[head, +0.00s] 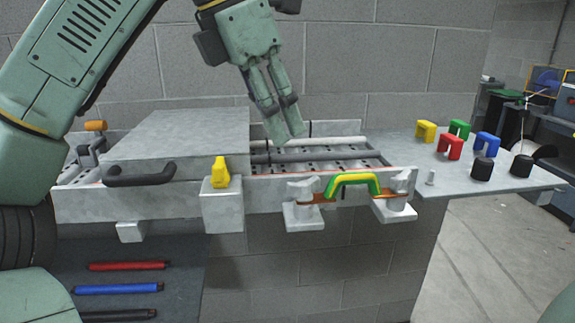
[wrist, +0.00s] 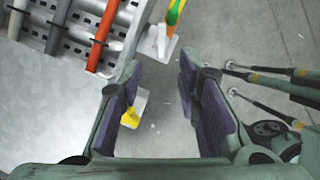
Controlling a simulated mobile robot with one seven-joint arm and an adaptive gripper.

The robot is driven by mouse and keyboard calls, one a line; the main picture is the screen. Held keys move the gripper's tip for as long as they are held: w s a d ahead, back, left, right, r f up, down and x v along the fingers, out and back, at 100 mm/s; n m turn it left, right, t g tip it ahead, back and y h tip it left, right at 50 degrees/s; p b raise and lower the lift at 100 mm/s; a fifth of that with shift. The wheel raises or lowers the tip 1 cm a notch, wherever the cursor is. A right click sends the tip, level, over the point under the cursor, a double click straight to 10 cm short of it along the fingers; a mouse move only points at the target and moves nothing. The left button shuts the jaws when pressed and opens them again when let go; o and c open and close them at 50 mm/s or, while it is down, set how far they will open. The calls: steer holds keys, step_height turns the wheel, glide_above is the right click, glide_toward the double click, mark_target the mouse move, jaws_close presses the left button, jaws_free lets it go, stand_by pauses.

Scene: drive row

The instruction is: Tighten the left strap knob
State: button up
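The left strap knob (head: 302,189) is a pale grey knob on a bracket at the front of the drive row, left of a green-and-yellow handle (head: 353,182). An orange-brown strap runs beside it under the handle. A matching right knob (head: 402,182) stands at the handle's other end. In the wrist view, the left knob (wrist: 155,42) shows partly, beyond the fingertips, next to the handle (wrist: 174,12). My gripper (head: 284,120) is above and behind the left knob, pointing down and apart from it. The wrist view shows its fingers (wrist: 161,68) spread with nothing between them.
A yellow lever (head: 220,174) sits on a grey block left of the knob. A grey lid (head: 180,140) with a black handle covers the left part. Coloured clips (head: 450,146) and black cylinders (head: 482,168) stand on the right shelf. Coloured rods (head: 127,266) lie below left.

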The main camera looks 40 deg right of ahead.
mark_target(303, 179)
steer(key=x, duration=1)
steer(key=shift+s+d+f+p, duration=0.1)
steer(key=shift+s+d+p, duration=0.1)
steer(key=shift+p, duration=0.15)
jaws_close()
